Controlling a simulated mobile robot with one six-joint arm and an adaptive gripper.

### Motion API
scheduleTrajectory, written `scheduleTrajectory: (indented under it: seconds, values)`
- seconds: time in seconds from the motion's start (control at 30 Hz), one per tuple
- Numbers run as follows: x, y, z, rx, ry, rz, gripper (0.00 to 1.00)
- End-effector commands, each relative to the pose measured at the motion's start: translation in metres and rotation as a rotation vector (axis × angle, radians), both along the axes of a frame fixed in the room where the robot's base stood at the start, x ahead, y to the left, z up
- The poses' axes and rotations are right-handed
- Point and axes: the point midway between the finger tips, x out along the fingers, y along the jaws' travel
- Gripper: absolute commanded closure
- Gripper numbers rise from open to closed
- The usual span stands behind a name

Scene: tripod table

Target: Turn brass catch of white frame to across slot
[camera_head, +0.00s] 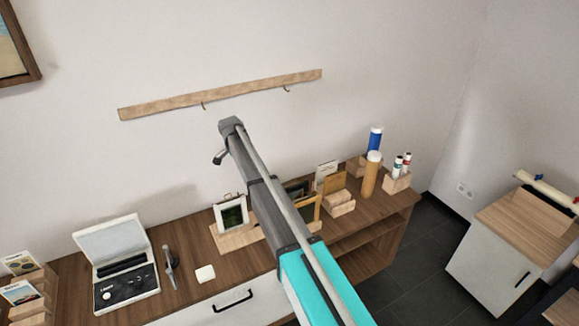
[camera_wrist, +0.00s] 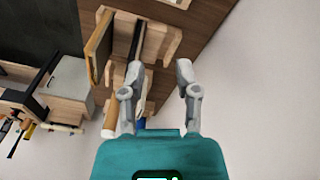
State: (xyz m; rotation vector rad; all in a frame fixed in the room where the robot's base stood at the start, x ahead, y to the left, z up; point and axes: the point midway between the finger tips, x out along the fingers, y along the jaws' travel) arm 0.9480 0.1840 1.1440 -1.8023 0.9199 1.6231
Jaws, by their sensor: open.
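The white frame (camera_head: 231,213) stands upright on a wooden stand (camera_head: 239,240) on the sideboard, left of my arm in the head view. A small dark detail shows at its top edge, but the brass catch and its slot are too small to make out. The white frame is not recognisable in the wrist view. My gripper (camera_wrist: 160,82) shows in the wrist view with its two grey fingers spread and nothing between them. The head view does not show the fingers clearly. My arm hides part of the sideboard just right of the white frame.
The wooden frame (camera_wrist: 101,46) and a dark frame beside it appear in the wrist view. A hook rail (camera_head: 220,94) is on the wall.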

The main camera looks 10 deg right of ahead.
Motion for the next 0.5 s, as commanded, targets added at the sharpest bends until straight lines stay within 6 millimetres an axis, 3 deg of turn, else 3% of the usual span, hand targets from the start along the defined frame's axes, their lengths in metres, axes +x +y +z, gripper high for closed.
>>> scheduleTrajectory:
  seconds: [0.5]
  values:
    - [-0.015,-0.028,0.0,-0.142,0.027,0.331,0.59]
